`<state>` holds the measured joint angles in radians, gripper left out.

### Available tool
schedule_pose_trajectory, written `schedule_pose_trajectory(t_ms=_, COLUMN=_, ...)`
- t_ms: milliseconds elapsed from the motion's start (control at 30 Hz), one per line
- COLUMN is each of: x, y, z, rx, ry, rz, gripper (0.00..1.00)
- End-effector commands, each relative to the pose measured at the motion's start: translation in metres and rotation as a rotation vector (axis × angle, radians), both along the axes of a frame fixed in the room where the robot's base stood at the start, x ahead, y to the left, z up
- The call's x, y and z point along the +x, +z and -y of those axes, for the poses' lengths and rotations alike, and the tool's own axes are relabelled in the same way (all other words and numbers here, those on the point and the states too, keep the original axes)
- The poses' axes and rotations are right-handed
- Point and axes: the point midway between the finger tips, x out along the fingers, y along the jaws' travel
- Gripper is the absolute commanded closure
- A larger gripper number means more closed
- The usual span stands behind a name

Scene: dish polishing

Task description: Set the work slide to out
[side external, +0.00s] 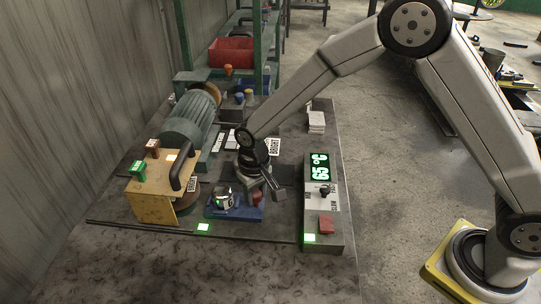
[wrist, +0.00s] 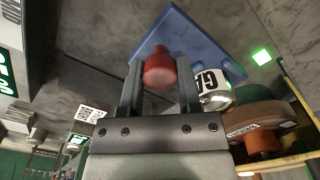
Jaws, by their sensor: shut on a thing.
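The work slide is a blue plate (side external: 222,212) on the bench in front of the polishing machine. It also shows in the wrist view (wrist: 195,38). A shiny metal dish (side external: 225,196) with a white lettered label sits on its left part; in the wrist view the dish (wrist: 212,88) is right of my fingers. A red knob (side external: 257,198) stands on the slide's right part. My gripper (wrist: 160,75) is shut on the red knob (wrist: 160,62), with one finger on each side. In the side view my gripper (side external: 266,188) partly hides the slide's far right part.
Left of the slide stands a yellow housing (side external: 150,198) with a dark handle and a polishing wheel (side external: 186,195). Right is a grey control box (side external: 322,215) with a 65 °C display, black knob and red button. A green motor (side external: 192,120) is behind. A green light (side external: 203,227) glows in front.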

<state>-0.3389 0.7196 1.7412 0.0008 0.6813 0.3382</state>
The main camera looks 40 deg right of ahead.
Motion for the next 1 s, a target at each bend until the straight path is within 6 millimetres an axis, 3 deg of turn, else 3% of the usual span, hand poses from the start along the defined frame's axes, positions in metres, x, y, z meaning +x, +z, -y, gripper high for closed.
schedule_pose_trajectory(t_ms=600, x=-0.055, y=0.002, z=0.057, rx=0.0, ry=-0.002, rz=0.004, gripper=1.0)
schedule_pose_trajectory(t_ms=1000, x=-0.062, y=0.001, z=0.063, rx=-0.003, ry=0.0, rz=-0.002, gripper=1.0)
